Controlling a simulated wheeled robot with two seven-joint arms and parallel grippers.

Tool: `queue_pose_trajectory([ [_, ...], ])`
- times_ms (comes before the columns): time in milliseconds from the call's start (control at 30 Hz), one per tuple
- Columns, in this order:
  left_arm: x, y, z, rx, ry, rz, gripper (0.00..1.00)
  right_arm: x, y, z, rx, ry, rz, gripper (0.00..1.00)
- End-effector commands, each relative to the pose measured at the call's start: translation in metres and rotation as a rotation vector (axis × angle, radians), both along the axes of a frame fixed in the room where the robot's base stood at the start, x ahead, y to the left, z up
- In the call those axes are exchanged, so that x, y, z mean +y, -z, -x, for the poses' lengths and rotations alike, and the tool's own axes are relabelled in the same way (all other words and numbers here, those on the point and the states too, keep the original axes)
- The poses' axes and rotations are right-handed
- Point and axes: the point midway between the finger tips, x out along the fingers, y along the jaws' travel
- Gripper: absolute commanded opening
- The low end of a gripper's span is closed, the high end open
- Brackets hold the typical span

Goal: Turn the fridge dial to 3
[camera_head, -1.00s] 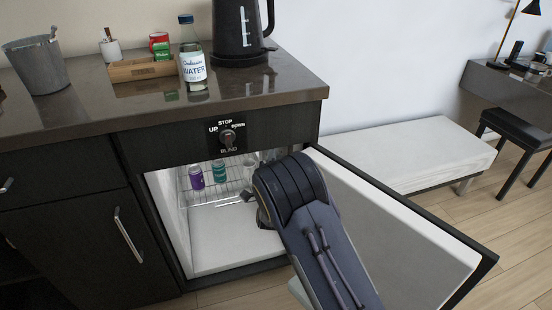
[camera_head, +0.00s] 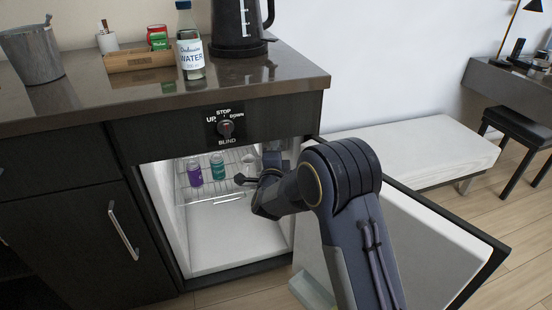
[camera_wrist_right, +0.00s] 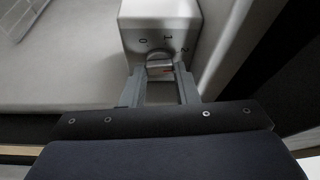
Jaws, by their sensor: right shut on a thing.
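In the right wrist view, the fridge dial (camera_wrist_right: 158,63) is a small grey knob on a pale control box (camera_wrist_right: 158,22) inside the fridge. Marks that look like 0, 1 and 2 run around it, and a small reddish mark shows at its right side. My right gripper (camera_wrist_right: 160,82) has one finger on each side of the dial and is shut on it. In the head view my right gripper (camera_head: 250,187) reaches into the open fridge (camera_head: 222,240); the dial is hidden there. My left gripper is not in view.
The open fridge door (camera_head: 400,245) stands to the right of my arm. A wire shelf (camera_head: 228,189) holds a purple can (camera_head: 194,173) and a teal can (camera_head: 218,166). A separate blind knob (camera_head: 226,128) sits above the fridge opening.

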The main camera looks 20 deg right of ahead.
Motion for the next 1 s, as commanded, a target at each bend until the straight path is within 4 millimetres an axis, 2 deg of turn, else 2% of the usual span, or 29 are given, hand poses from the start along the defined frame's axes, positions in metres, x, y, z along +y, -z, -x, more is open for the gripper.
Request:
queue_pose_trajectory([
  [33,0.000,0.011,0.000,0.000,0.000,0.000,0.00,-0.001,0.004,0.000,-0.002,0.002,-0.050,0.04],
  [333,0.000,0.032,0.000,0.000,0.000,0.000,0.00,-0.001,0.001,0.000,0.010,0.001,-0.304,0.04],
  [700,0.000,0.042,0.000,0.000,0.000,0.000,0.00,0.000,-0.002,0.000,0.019,0.000,-0.503,0.04],
  [1000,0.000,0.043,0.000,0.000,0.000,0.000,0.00,0.000,-0.003,0.000,0.022,0.000,-0.552,0.04],
])
